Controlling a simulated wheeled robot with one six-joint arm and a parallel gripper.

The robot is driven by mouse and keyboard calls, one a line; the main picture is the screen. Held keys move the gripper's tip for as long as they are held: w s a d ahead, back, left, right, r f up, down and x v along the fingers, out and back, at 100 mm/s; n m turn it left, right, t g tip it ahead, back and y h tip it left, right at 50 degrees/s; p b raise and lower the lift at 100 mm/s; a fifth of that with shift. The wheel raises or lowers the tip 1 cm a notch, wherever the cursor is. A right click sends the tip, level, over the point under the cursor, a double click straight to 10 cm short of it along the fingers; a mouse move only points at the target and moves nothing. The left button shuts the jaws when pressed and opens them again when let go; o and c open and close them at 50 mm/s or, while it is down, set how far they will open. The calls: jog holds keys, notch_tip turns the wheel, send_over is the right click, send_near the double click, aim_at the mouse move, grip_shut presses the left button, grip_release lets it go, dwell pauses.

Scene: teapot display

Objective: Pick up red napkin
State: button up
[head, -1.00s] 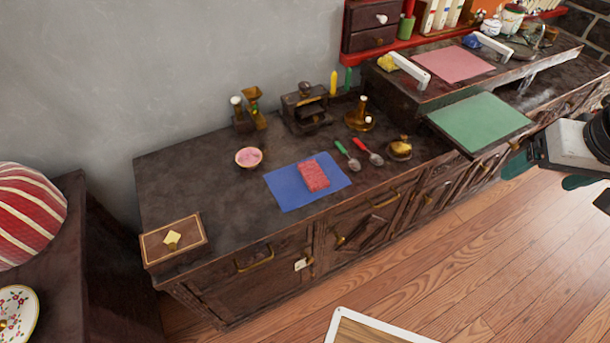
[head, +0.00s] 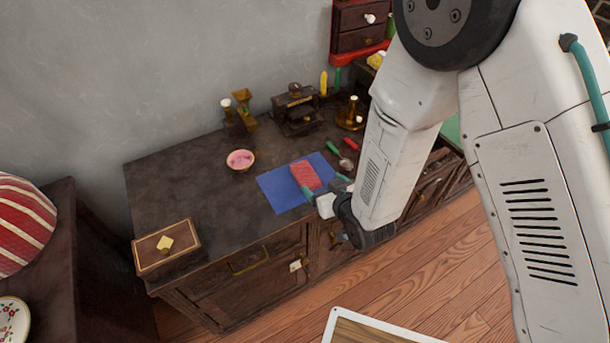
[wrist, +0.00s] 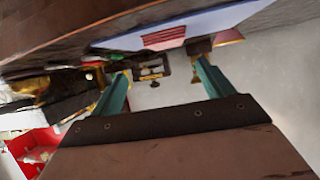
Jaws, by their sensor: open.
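The red napkin (head: 306,175) is a folded, patterned rectangle lying on the blue mat (head: 276,192) on the dark cabinet top. In the wrist view the napkin (wrist: 163,38) shows near the top, on the pale blue mat (wrist: 215,21). My gripper (head: 325,190) is at the front right edge of the mat, close beside the napkin. In the wrist view its two teal fingers (wrist: 160,84) are spread apart, with nothing between them. The napkin lies beyond the fingertips. My arm hides the right part of the cabinet top in the head view.
A pink-filled bowl (head: 240,160) stands left of the mat. A brown box (head: 167,246) sits at the cabinet's front left corner. Two spoons (head: 345,162) lie right of the mat. A grinder (head: 296,108) stands at the back.

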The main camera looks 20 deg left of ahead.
aim_at(306, 175)
jog(key=shift+s+a+f, duration=0.3)
jog(key=shift+s+f, duration=0.15)
jog(key=shift+f, duration=0.05)
jog(key=shift+a+f+y, duration=0.2)
jog(key=shift+y, duration=0.1)
jog(key=x, duration=0.7)
jog(key=shift+w+a, duration=0.1)
jog(key=shift+w, duration=0.15)
jog(key=shift+r, duration=0.1)
jog(key=c, duration=1.1)
